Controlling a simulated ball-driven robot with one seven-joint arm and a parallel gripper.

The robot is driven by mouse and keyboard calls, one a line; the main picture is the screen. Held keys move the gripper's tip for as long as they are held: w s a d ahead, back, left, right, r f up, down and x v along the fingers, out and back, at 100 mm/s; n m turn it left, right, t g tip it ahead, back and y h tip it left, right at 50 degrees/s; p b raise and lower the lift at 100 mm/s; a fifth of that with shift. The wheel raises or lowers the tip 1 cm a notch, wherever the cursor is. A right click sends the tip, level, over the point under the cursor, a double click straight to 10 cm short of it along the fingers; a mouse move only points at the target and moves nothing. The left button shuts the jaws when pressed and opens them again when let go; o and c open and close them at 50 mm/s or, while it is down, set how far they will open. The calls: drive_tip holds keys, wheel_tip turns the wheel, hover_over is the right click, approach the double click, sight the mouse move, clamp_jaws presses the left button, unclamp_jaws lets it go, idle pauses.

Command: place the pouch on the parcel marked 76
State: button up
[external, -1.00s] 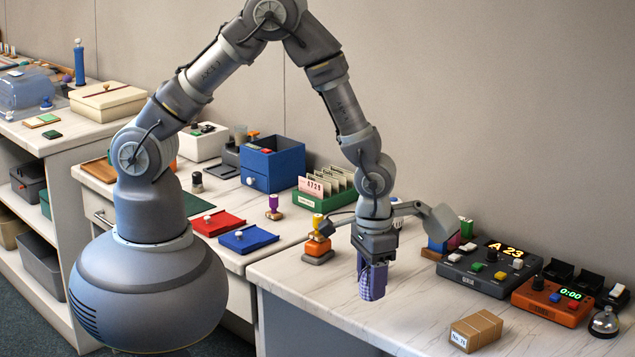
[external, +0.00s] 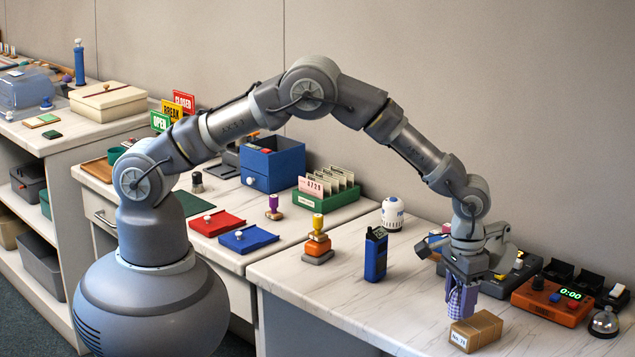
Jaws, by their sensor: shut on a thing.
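My gripper (external: 463,284) points down over the right part of the counter and is shut on the purple checked pouch (external: 462,301). The pouch hangs upright from the fingers. The small brown parcel (external: 485,328) lies on the counter directly below, with a white label on its front; its number is too small to read surely. The pouch's lower end overlaps the parcel's top in the picture. I cannot tell whether they touch or a small gap is left.
A blue handheld radio (external: 376,254) stands left of my gripper, near an orange stamp (external: 318,245). A white and blue round device (external: 392,213) stands behind. An orange timer box (external: 553,300) and a bell (external: 604,322) are to the right. The counter left of the parcel is clear.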

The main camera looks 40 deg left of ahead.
drive_tip(key=shift+f, duration=0.75)
drive_tip(key=shift+f, duration=0.1)
drive_tip(key=o, duration=1.1)
drive_tip(key=shift+c, duration=0.2)
